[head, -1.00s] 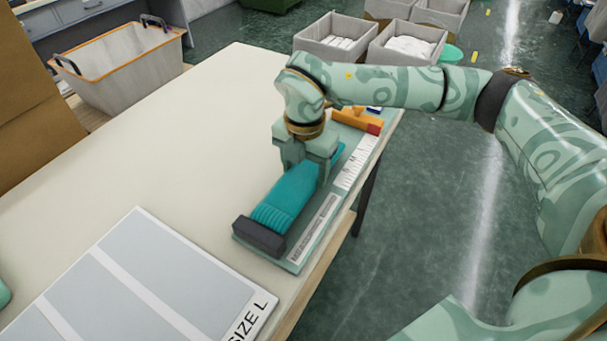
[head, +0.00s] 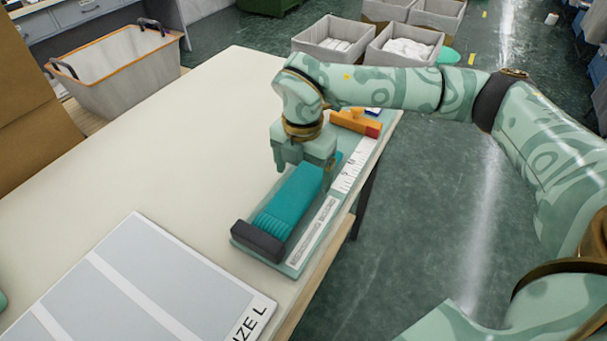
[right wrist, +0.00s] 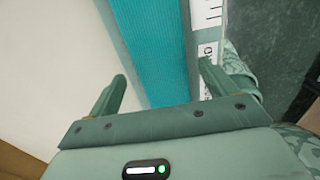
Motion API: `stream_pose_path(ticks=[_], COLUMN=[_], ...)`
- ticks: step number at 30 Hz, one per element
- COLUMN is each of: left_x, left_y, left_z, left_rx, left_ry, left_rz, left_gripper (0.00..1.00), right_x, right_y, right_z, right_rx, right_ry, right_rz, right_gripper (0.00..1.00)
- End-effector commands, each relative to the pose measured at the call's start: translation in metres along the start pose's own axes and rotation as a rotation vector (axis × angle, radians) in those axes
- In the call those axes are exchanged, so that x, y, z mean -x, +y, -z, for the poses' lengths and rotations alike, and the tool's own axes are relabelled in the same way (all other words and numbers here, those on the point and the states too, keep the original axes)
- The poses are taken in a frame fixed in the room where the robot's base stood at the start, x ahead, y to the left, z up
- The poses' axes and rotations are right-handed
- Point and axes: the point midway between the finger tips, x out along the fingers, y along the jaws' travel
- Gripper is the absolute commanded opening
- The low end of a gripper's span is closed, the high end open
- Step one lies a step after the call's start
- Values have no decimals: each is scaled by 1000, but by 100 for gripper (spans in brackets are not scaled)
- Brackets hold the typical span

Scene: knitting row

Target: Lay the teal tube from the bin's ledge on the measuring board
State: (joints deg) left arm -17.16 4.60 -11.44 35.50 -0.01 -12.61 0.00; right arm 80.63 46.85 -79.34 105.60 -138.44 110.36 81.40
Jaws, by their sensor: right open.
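The teal tube (head: 294,199) lies flat along the measuring board (head: 315,245), with its ribbed end close to the dark block (head: 257,240) at the board's near end. My right gripper (head: 306,178) is open just above the tube's far part, its fingers apart and clear of the cloth. In the right wrist view the tube (right wrist: 150,45) runs between and beyond the two open fingers (right wrist: 162,92), beside the board's printed scale. The tube's far end is partly hidden by the gripper. Only a sliver of my left arm shows at the left edge; its gripper is out of frame.
An orange slider with a red end (head: 357,122) sits at the board's far end. A grey panel sheet marked with a size (head: 140,285) lies at the near left. An orange-rimmed bin (head: 115,72) stands beyond the table (head: 150,165). The table's middle is clear.

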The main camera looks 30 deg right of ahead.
Motion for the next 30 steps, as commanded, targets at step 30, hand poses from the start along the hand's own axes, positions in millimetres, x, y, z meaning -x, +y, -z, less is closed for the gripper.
stream_pose_path(ticks=[30], left_x=[30], left_y=[-3], left_z=[10], left_rx=[0], left_ry=[27], left_rz=[8], left_gripper=[36], right_x=[100], right_y=[0], right_z=[0], right_rx=[1], right_ry=[0], right_rz=[-1], right_gripper=[84])
